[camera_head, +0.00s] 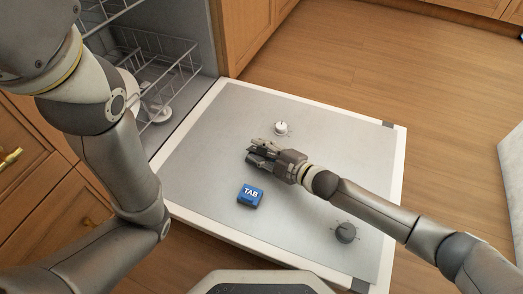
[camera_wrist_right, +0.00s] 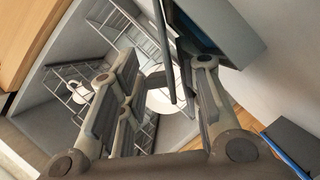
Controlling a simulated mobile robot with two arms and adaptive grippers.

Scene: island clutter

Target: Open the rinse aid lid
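The dishwasher door (camera_head: 215,135) lies folded down flat. A small white round cap (camera_head: 281,128) with a raised grip sits on its inner face, and a dark grey round knob (camera_head: 345,233) sits nearer its front right. I cannot tell which is the rinse aid lid. My right gripper (camera_head: 251,154) hovers over the door, below and left of the white cap and apart from it. In the right wrist view its fingers (camera_wrist_right: 165,95) are spread with nothing clearly held between them. My left arm shows at the left, but its gripper is out of view.
A blue box marked TAB (camera_head: 250,195) lies on the door below my right gripper. The dishwasher's wire rack (camera_head: 165,75) with white dishes (camera_head: 156,113) is at the upper left. Wooden cabinets (camera_head: 245,30) stand beside it. Floor (camera_head: 370,70) is clear beyond the door.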

